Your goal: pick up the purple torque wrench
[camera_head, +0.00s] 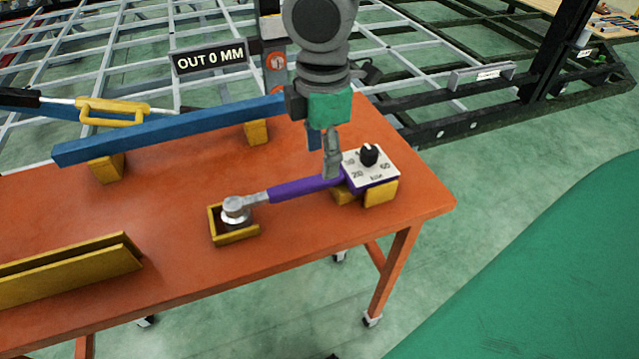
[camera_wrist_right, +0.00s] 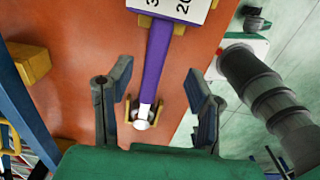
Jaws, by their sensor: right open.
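The torque wrench (camera_head: 300,188) has a purple handle and a silver head, and lies across the orange table. Its head rests in a small yellow tray (camera_head: 238,237). Its other end lies at yellow blocks under a white dial plate (camera_head: 372,170). My right gripper (camera_head: 331,172) is above the handle near the dial end and hides a little of it. In the right wrist view, the purple handle (camera_wrist_right: 156,60) runs between the two open fingers of my right gripper (camera_wrist_right: 152,90), with a gap on each side. My left gripper does not show.
A blue bar (camera_head: 170,130) lies on yellow blocks behind the wrench. A yellow-handled tool (camera_head: 112,110) is at the back left. A yellow angled rack (camera_head: 70,270) stands at the front left. The orange table (camera_head: 160,200) has bare room around the tray.

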